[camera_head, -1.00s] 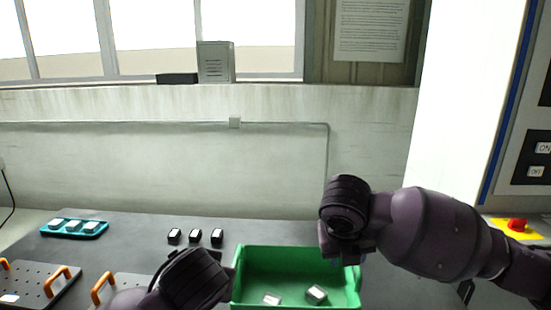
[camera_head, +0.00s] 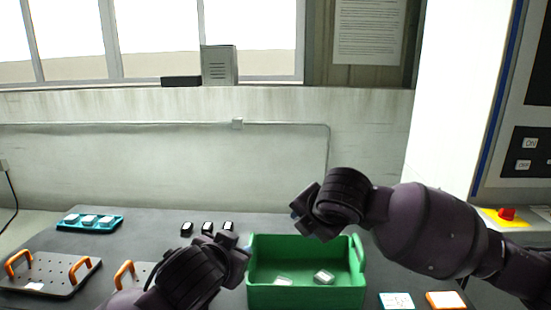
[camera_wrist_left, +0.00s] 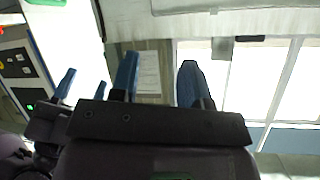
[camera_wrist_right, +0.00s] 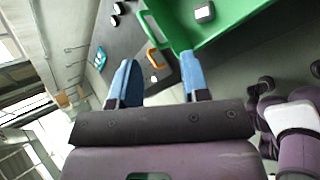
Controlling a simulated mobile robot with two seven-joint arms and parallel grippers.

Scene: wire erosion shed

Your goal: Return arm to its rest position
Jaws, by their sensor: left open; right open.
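My right arm comes in from the right in the head view, with its gripper (camera_head: 301,222) above the green bin (camera_head: 306,299). The two blue fingers of the right gripper (camera_wrist_right: 157,72) are apart with nothing between them in the right wrist view. My left gripper (camera_head: 240,247) is at the bottom centre, at the left edge of the bin in the picture. The left gripper's blue fingers (camera_wrist_left: 160,75) are apart and empty in the left wrist view.
The bin holds two small blocks (camera_head: 324,277). Three dark blocks (camera_head: 207,228) stand behind my left gripper. Two cards (camera_head: 397,300) (camera_head: 445,300) lie right of the bin.

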